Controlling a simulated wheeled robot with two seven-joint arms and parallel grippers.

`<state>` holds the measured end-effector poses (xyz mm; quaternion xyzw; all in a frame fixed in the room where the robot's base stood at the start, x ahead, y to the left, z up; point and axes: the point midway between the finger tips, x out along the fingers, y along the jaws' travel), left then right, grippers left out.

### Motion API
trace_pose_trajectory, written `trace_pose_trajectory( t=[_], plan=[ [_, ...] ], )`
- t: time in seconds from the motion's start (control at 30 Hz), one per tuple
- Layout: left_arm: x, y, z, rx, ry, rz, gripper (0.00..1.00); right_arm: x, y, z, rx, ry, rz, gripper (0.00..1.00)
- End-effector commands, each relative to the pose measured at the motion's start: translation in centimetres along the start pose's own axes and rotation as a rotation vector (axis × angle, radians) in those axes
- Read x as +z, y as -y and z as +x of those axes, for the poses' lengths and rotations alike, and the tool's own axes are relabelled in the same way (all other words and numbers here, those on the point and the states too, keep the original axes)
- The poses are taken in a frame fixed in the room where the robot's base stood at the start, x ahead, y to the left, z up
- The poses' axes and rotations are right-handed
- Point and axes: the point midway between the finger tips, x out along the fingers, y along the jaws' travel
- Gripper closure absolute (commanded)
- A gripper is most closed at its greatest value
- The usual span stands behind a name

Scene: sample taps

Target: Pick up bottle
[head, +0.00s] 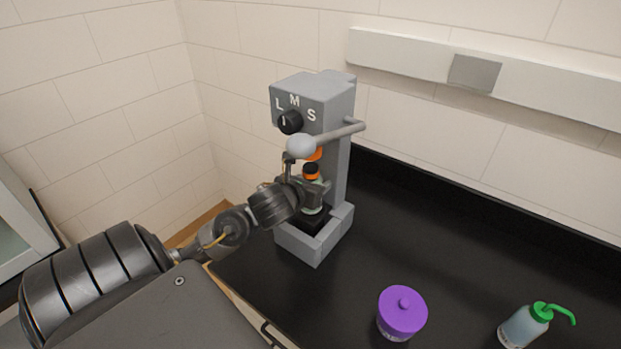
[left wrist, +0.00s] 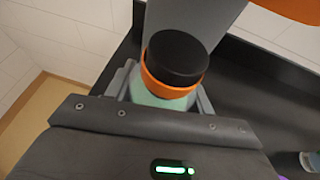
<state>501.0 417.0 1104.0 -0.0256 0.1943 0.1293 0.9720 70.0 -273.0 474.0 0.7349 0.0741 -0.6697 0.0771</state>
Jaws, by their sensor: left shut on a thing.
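The bottle (head: 313,206) has a pale green body, an orange collar and a black cap. It stands upright in the base of the grey tap machine (head: 345,165), under its orange spout. My left gripper (head: 314,188) is shut on the bottle just below the collar. The left wrist view shows the bottle's cap and orange collar (left wrist: 172,72) between the two fingers of the gripper (left wrist: 162,96). The bottle's lower part is partly hidden by the gripper and the base's raised rim. My right gripper is not in view.
The machine has a dial marked L, M, S and a grey lever (head: 335,137) above the bottle. A purple-lidded jar (head: 402,313) and a green-topped wash bottle (head: 522,326) stand on the black counter (head: 450,245). The counter's middle right is clear. A tiled wall is behind.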

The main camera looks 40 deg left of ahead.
Motion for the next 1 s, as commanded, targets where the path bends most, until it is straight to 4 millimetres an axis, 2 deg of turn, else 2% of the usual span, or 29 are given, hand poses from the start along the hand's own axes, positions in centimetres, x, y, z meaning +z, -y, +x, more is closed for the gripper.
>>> trace_pose_trajectory(
  t=[0.03, 0.07, 0.37, 0.97, 1.0],
  plan=[
    [0.1, 0.0, 0.0, -0.001, 0.003, -0.001, 0.77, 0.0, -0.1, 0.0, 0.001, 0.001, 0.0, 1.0],
    [0.1, 0.0, 0.0, -0.001, 0.003, -0.001, 0.81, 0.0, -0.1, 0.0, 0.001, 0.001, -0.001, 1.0],
    [0.5, 0.2, -0.1, -0.003, 0.004, 0.001, 0.81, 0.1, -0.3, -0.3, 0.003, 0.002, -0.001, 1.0],
    [3.8, 0.5, -1.3, -0.009, 0.003, 0.004, 0.81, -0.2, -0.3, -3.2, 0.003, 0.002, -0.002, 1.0],
    [3.4, 0.6, -1.2, -0.01, 0.003, 0.004, 0.81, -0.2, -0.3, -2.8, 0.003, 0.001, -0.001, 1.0]
  ],
)
